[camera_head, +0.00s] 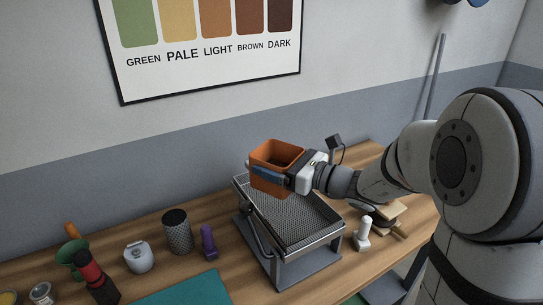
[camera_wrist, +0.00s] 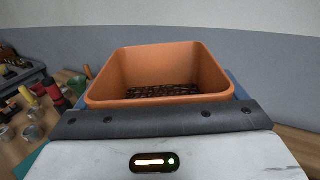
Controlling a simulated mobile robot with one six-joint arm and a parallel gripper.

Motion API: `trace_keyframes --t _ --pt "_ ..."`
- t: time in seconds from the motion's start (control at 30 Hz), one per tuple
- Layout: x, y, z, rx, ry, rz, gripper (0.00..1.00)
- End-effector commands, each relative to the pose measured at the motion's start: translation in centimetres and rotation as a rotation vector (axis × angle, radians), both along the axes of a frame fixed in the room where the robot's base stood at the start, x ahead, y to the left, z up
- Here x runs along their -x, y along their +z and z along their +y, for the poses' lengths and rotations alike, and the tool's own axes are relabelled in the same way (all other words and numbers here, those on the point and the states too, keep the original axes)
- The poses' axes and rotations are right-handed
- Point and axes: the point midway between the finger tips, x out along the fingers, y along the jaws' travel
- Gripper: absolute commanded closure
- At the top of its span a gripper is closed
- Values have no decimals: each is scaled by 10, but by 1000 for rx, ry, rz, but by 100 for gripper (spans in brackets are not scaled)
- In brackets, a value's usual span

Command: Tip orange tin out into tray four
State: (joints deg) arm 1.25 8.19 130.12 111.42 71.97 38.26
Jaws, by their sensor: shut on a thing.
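The orange tin (camera_head: 284,151) is held above a metal mesh tray (camera_head: 300,222) on a raised stand. My gripper (camera_head: 270,176) is shut on the tin, a jaw showing along its near side. In the wrist view the tin (camera_wrist: 205,72) looks upright, with dark beans (camera_wrist: 163,91) lying on its bottom. The tray's visible mesh looks empty; the tin hides its far left part. No number on the tray can be read.
On the wooden bench (camera_head: 180,268) left of the stand are a purple object (camera_head: 208,241), a dark textured cylinder (camera_head: 177,232), a white canister (camera_head: 139,257) and a red-and-black object (camera_head: 93,275). A white-topped tool (camera_head: 363,232) stands right of the stand. A wall is close behind.

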Motion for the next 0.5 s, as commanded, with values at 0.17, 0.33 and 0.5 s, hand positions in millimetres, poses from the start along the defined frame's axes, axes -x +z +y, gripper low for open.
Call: trace_keyframes --t 0.17,0.33,0.5 --pt "3 0 7 -1 15 0 37" --pt "4 -1 7 -10 17 23 37" --pt "4 -10 8 -68 17 128 37"
